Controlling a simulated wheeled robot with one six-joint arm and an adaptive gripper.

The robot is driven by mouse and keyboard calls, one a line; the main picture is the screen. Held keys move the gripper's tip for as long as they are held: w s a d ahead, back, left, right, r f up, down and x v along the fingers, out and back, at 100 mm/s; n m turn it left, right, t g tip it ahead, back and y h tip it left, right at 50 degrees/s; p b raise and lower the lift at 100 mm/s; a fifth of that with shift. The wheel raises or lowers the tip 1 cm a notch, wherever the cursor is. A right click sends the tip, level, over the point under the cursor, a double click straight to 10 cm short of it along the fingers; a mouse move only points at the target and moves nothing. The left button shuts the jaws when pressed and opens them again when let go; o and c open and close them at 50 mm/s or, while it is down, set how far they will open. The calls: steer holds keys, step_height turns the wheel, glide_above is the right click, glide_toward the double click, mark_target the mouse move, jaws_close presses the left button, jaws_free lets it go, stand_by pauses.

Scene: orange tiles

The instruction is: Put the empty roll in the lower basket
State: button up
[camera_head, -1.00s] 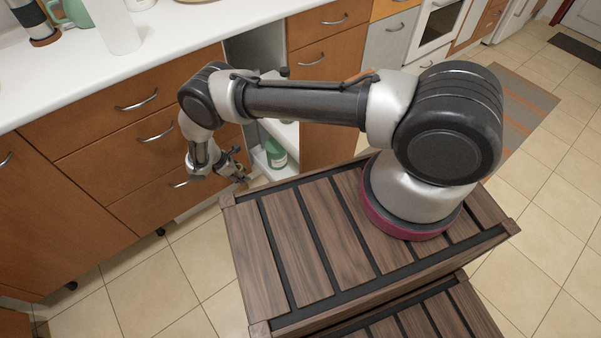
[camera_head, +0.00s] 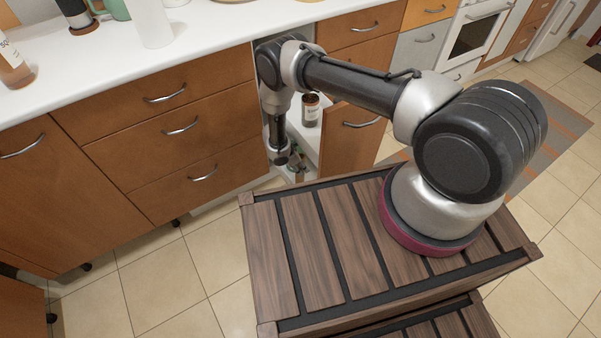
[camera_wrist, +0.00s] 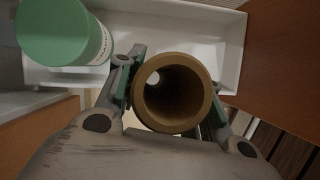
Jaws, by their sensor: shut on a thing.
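The empty roll (camera_wrist: 172,92) is a brown cardboard tube, seen end-on in the wrist view with its hollow middle showing. My gripper (camera_wrist: 174,98) is shut on it, one finger on each side. A white basket (camera_wrist: 237,45) shows behind the roll in the wrist view; the roll overlaps it in the picture, and I cannot tell how far apart they are. In the head view my gripper (camera_head: 292,160) points down inside the open cabinet, between the drawers and the pulled-out front.
A green-capped container (camera_wrist: 65,32) stands in the basket's left part. In the head view, a dark jar (camera_head: 311,110) stands higher in the cabinet. An orange-brown front (camera_head: 350,140) bounds the opening on the right, drawers (camera_head: 180,128) on the left.

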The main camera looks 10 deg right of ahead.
steer(key=shift+s+f, duration=0.15)
steer(key=shift+f, duration=2.1)
steer(key=o, duration=0.9)
steer(key=shift+a+r, duration=0.1)
steer(key=shift+r, duration=0.05)
steer(key=v, duration=0.7)
steer(key=shift+r, duration=0.15)
steer(key=shift+a, duration=0.2)
